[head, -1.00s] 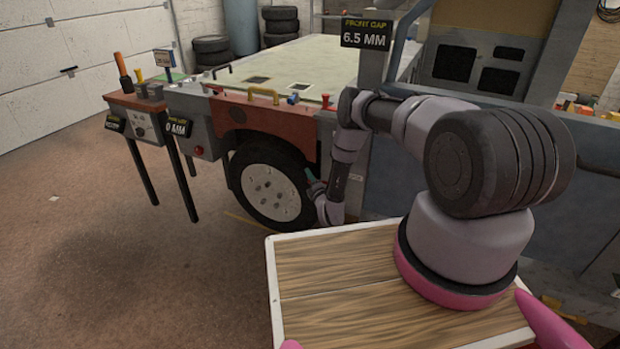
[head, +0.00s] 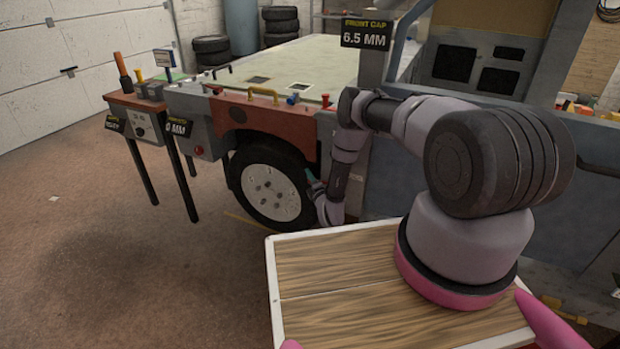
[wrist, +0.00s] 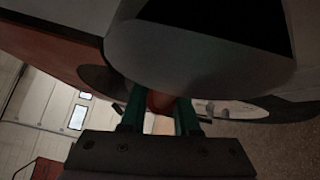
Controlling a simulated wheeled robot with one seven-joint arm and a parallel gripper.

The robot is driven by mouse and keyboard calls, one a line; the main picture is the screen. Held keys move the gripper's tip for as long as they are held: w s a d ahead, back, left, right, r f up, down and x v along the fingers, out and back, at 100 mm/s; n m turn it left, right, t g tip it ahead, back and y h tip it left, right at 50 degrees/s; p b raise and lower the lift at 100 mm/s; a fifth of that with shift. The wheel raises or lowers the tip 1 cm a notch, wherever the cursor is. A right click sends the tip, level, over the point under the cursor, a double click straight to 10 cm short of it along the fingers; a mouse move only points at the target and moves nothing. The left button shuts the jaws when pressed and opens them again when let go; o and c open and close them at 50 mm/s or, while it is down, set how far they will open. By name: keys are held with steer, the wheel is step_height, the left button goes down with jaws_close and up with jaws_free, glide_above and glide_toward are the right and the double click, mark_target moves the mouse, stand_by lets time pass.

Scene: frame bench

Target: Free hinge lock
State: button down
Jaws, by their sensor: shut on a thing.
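My gripper (head: 312,180) is low beside the front wheel, against the side of the red and grey bench frame, and shows small in the head view. In the wrist view its two green fingers (wrist: 160,118) are closed about a small rounded reddish part (wrist: 159,102). A large grey rounded body (wrist: 200,55) hides much of what lies above the fingertips. I cannot tell for certain whether the reddish part is the hinge lock. A red knob (head: 326,98) stands on the bench edge above my gripper, apart from it.
The wheel (head: 270,192) is just left of my gripper. A sign reading 6.5 MM (head: 365,34) stands above the bench top (head: 300,62). A control stand (head: 140,122) on dark legs is at the left. The floor (head: 110,240) in front is clear.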

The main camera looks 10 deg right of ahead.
steer(key=f+n+g, duration=0.1)
steer(key=d+f+n+g, duration=0.1)
steer(key=f, duration=0.1)
steer(key=s+f+g+h, duration=0.1)
steer(key=shift+d+f+n, duration=0.15)
steer(key=shift+n, duration=0.25)
steer(key=c, duration=0.6)
jaws_free()
steer(key=shift+c, duration=0.2)
steer(key=v, duration=1)
steer(key=shift+s, duration=0.35)
